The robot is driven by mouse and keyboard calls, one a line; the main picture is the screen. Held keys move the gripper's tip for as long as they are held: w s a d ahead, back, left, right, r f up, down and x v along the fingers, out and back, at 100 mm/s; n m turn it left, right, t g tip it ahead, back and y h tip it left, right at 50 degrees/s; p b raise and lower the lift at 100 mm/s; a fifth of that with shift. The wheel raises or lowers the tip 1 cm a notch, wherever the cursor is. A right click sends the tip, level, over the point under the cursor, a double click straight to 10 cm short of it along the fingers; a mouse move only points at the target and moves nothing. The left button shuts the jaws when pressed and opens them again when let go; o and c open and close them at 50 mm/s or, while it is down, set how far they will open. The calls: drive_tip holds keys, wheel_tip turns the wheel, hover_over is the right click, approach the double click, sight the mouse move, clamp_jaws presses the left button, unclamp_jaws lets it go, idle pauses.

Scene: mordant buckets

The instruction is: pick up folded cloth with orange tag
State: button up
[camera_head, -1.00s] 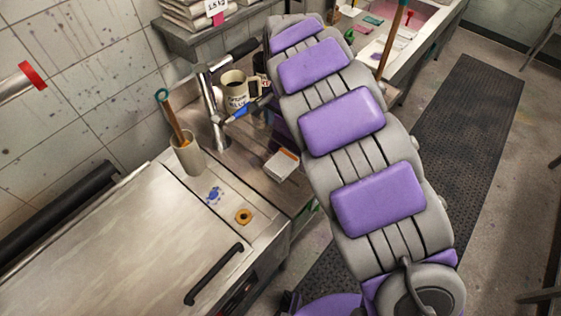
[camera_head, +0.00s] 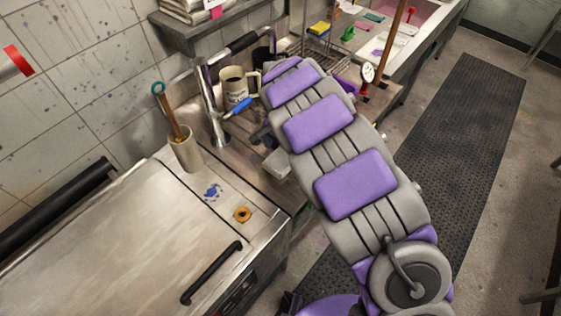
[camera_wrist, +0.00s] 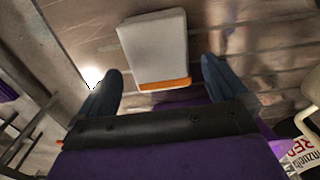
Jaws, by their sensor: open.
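The folded cloth (camera_wrist: 153,45) is a pale grey block with an orange tag along its near edge in the wrist view. It lies flat on the brown counter. In the head view the cloth (camera_head: 276,166) shows only partly beside my arm, and its tag is hidden. My gripper (camera_wrist: 162,66) is open and empty in the wrist view, with one dark finger on each side of the cloth's near end. The fingers look apart from the cloth. In the head view my arm hides most of the gripper.
A mug (camera_head: 236,90) and a metal tap (camera_head: 213,112) stand behind the cloth. A blue-handled tool (camera_head: 238,108) is near them. A beige crock (camera_head: 185,150) with a wooden-handled tool stands left. A red-lettered label (camera_wrist: 300,152) is at the wrist view's lower right.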

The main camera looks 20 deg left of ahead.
sight(281, 157)
wheel_tip(281, 157, down, 5)
drive_tip(key=shift+s+r+b, duration=0.1)
drive_tip(key=shift+r+b, duration=0.05)
drive_tip(key=shift+b, duration=0.55)
drive_tip(key=c, duration=0.8)
drive_tip(key=shift+r, duration=0.1)
